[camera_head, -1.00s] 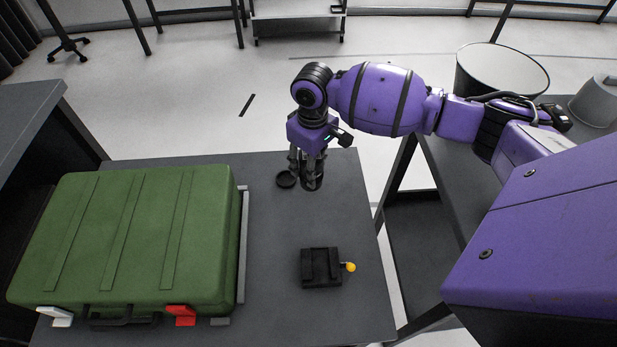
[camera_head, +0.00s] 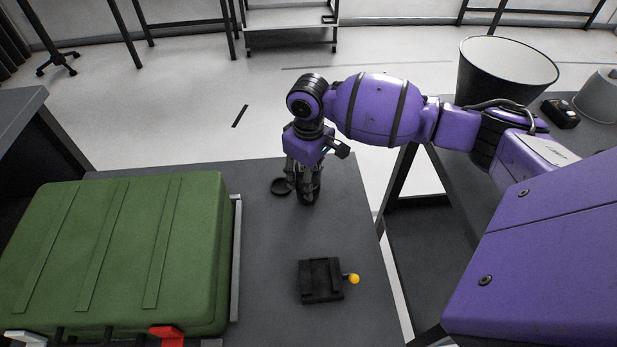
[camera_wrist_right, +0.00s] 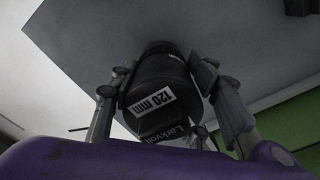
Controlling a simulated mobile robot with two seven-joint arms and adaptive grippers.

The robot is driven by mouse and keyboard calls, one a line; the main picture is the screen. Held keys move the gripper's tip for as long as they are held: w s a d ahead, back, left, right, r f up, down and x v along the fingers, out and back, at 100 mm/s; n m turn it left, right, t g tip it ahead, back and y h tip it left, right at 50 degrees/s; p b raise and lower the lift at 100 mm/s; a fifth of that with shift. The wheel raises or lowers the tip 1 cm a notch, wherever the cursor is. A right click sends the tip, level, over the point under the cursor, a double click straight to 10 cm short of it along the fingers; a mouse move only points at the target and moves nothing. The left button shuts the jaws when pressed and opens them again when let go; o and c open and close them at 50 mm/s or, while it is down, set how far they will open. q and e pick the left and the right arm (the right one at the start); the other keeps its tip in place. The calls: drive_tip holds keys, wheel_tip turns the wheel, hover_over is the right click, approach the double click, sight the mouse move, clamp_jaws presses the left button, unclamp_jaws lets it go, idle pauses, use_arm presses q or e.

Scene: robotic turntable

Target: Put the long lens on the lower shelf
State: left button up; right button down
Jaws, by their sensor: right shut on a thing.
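A black lens (camera_wrist_right: 152,92) with a white "120 mm" label is between the fingers of my right gripper (camera_wrist_right: 166,108) in the right wrist view. The gripper is shut on it. In the head view my right gripper (camera_head: 303,190) is low over the far part of the grey table (camera_head: 260,300), and its fingers mostly hide the lens. I cannot tell whether the lens still touches the table. A dark shelf surface (camera_head: 432,240) lies low beneath the right-hand table. My left gripper is not in view.
A black plate-like device (camera_head: 320,280) with a yellow knob sits nearer. A green case (camera_head: 125,255) fills the table's left.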

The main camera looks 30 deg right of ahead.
drive_tip(key=shift+f, duration=0.1)
drive_tip(key=c, duration=1)
unclamp_jaws()
